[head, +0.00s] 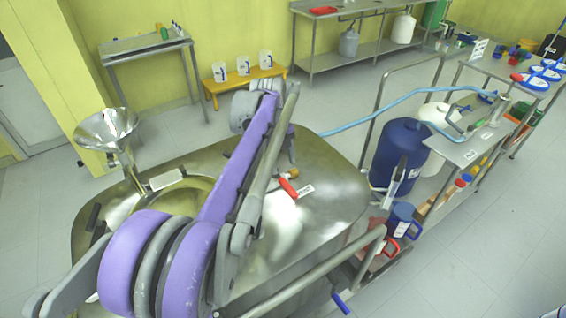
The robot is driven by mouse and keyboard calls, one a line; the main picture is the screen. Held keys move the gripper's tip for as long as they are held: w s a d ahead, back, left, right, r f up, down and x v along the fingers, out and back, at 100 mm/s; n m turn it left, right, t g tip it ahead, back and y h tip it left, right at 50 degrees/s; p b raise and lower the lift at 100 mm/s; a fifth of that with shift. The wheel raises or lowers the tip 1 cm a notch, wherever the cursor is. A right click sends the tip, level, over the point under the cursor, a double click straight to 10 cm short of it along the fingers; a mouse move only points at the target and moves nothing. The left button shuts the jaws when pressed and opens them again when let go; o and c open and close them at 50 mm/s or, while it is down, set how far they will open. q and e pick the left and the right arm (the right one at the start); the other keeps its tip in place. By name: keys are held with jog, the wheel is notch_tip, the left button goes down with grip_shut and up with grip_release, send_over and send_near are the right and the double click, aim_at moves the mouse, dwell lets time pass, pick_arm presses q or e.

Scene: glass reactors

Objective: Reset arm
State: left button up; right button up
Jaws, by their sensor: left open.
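My left arm rises from the bottom left in purple and grey links and folds over the steel reactor (330,185). My left gripper (290,152) is small and partly hidden behind the arm's grey link, above the reactor lid. It is open, and I see nothing held in it. A red-handled valve (288,187) with a white label beside it is on the lid just below. I cannot tell how far the gripper is above the lid. My right gripper is not in view.
A metal funnel (106,128) stands at the reactor's left. A steel rail (320,270) runs along its front right. A blue drum (398,155), a pale blue hose (375,108) and blue and red jugs are at the right. Open floor lies behind, before the yellow bench (240,82).

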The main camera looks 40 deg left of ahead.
pick_arm(q)
jog(key=shift+d, duration=0.1)
jog(key=s+d+f+n+t, duration=0.1)
jog(key=s+d+f+n, duration=0.4)
jog(key=s+d+n, duration=0.3)
jog(key=s+d+f+n+t, duration=0.2)
jog(key=s+d+f+n, duration=0.3)
jog(key=s+d+n, duration=0.4)
jog(key=d+n, duration=0.3)
jog(key=d, duration=0.2)
jog(key=shift+f+n+y, duration=0.25)
jog(key=shift+n+y, duration=0.05)
jog(key=shift+s+d+f+n+t, duration=0.2)
jog(key=shift+f+n+t, duration=0.1)
jog(key=shift+n, duration=0.1)
jog(key=shift+c, duration=0.2)
